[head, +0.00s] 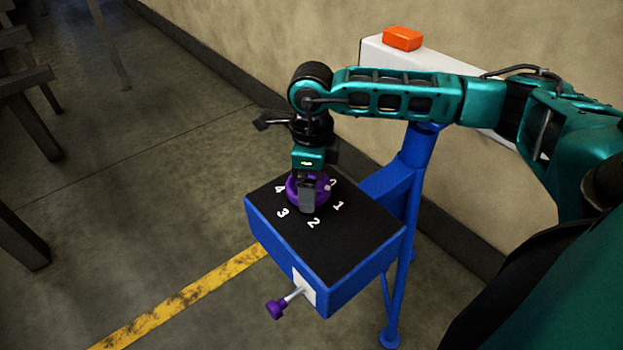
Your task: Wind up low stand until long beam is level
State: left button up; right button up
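The blue stand (398,270) has an upright post with a box on its side. The box's black top (268,200) is marked with numbers from 0 to 4 around a purple dial (323,199). My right gripper (307,195) points down over the dial, one finger in front of its near side. The other finger is hidden, so I cannot tell how tightly it holds. A white beam (376,56) runs behind my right arm at the top of the post; I cannot tell whether it is level. My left gripper is out of view.
An orange block (402,38) sits on the beam's far end. A purple-knobbed pin (276,308) sticks out of the box's front. A wall (250,45) stands behind. Dark frames (25,110) stand at the left. The floor between, with a yellow line (190,293), is clear.

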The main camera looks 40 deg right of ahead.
jog(key=shift+m, duration=0.3)
jog(key=shift+c, duration=0.2)
jog(key=m, duration=0.5)
jog(key=shift+a, duration=0.15)
jog(key=m+p, duration=0.1)
jog(key=m, duration=0.5)
jog(key=shift+a, duration=0.1)
dwell(0.4)
jog(key=o, duration=0.8)
jog(key=shift+r, duration=0.15)
notch_tip(320, 180, up, 13)
jog(key=shift+f+p, duration=0.15)
jog(key=shift+p, duration=1.05)
